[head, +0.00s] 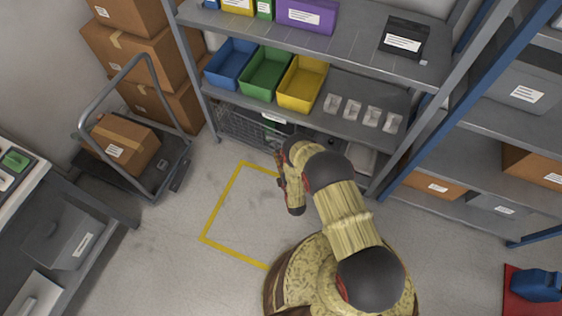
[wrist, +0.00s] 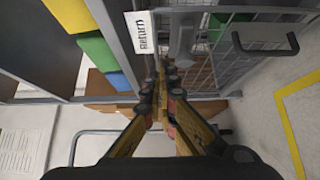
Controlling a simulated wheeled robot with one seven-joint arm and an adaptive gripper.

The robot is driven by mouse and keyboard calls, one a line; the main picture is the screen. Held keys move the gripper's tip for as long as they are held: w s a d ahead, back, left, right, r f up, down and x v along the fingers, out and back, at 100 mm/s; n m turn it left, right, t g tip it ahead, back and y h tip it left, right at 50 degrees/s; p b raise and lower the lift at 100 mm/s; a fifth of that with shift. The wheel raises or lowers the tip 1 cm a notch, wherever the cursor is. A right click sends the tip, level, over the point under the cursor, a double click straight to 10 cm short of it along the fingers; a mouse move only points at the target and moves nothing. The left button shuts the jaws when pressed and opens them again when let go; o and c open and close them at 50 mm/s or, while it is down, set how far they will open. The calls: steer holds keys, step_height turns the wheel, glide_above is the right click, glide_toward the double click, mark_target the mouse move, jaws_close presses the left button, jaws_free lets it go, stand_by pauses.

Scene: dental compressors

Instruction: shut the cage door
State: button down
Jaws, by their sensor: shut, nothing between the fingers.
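The wire-mesh cage (head: 240,124) stands under the lowest visible shelf in the head view, partly hidden by my arm. In the wrist view its mesh door (wrist: 228,62) fills the upper right, with a black bar handle (wrist: 265,42) on it. A white "Return" label (wrist: 142,32) is on the grey frame to the left of the mesh. My gripper (wrist: 165,72) is shut and empty, its fingertips beside the mesh and below the label; I cannot tell whether they touch. In the head view my gripper (head: 281,165) is in front of the cage. How far the door stands open is unclear.
Blue, green and yellow bins (head: 303,83) and several small white pieces are on the shelf above. A cart (head: 140,150) with a carton stands to the left. The yellow-outlined floor (head: 240,215) is clear. A blue-framed rack (head: 470,110) stands right.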

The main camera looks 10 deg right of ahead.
steer(key=shift+w+d+b, duration=0.4)
steer(key=shift+w+b, duration=0.1)
steer(key=shift+w, duration=0.8)
steer(key=shift+w+d+b, duration=0.35)
steer(key=shift+w+b, duration=0.1)
steer(key=shift+w, duration=0.8)
steer(key=shift+w+d+b, duration=0.4)
steer(key=shift+w+b, duration=0.1)
steer(key=shift+w, duration=0.8)
